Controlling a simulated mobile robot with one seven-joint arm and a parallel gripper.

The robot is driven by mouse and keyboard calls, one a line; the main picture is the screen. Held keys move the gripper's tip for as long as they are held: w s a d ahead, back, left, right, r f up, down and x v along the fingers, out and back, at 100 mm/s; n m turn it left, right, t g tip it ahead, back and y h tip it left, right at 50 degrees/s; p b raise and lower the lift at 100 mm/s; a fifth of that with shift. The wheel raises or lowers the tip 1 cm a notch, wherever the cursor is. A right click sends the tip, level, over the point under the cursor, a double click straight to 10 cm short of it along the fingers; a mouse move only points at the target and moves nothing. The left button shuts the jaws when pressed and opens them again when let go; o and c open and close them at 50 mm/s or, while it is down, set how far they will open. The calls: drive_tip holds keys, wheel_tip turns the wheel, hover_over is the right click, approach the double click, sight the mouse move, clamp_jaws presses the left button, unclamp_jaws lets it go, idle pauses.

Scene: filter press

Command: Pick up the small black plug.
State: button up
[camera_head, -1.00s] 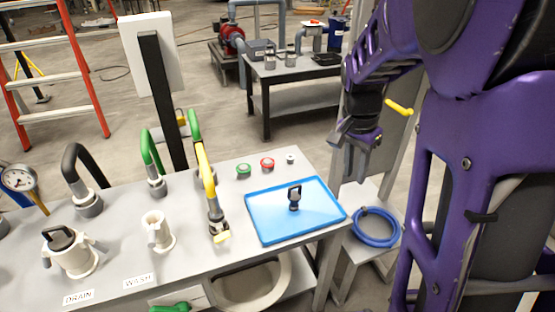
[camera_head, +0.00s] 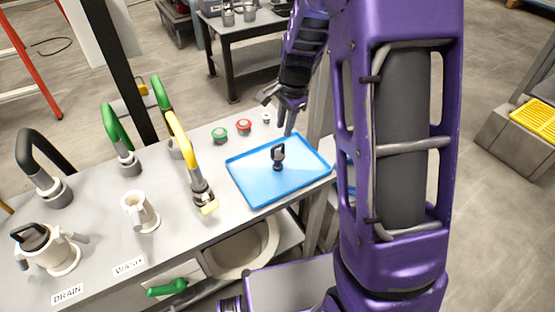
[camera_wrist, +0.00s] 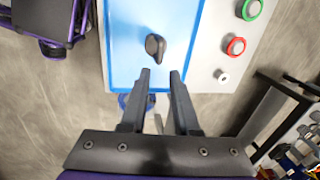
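The small black plug (camera_head: 278,157) stands upright on the blue tray (camera_head: 258,196), with its loop handle on top. In the wrist view the plug (camera_wrist: 155,46) lies just ahead of my fingertips, seen from above. My gripper (camera_head: 286,118) is above the far edge of the tray, apart from the plug. In the wrist view its two fingers (camera_wrist: 160,76) are spread with nothing between them, so it is open and empty.
A green button (camera_head: 219,134), a red button (camera_head: 244,125) and a small white knob (camera_head: 266,118) sit behind the tray. A yellow-handled hose fitting (camera_head: 190,160) stands left of it. A white fitting (camera_head: 140,212) labelled WASH stands further left.

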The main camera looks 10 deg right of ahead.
sight(278, 145)
drive_tip(key=f, duration=0.3)
drive_tip(key=shift+w+a+f, duration=0.1)
drive_tip(key=shift+w+f, duration=0.1)
drive_tip(key=shift+w, duration=0.1)
drive_tip(key=shift+w+a+f+b, duration=0.1)
drive_tip(key=shift+a+f+b, duration=0.15)
drive_tip(key=shift+f, duration=0.65)
drive_tip(key=shift+w+a+f+b, duration=0.1)
drive_tip(key=shift+a+f+b, duration=0.15)
drive_tip(key=shift+f, duration=0.6)
drive_tip(key=shift+w+a+f+b, duration=0.15)
drive_tip(key=shift+f+b, duration=0.15)
drive_tip(key=shift+f, duration=0.6)
drive_tip(key=shift+s, duration=0.1)
drive_tip(key=shift+c, duration=0.2)
clamp_jaws()
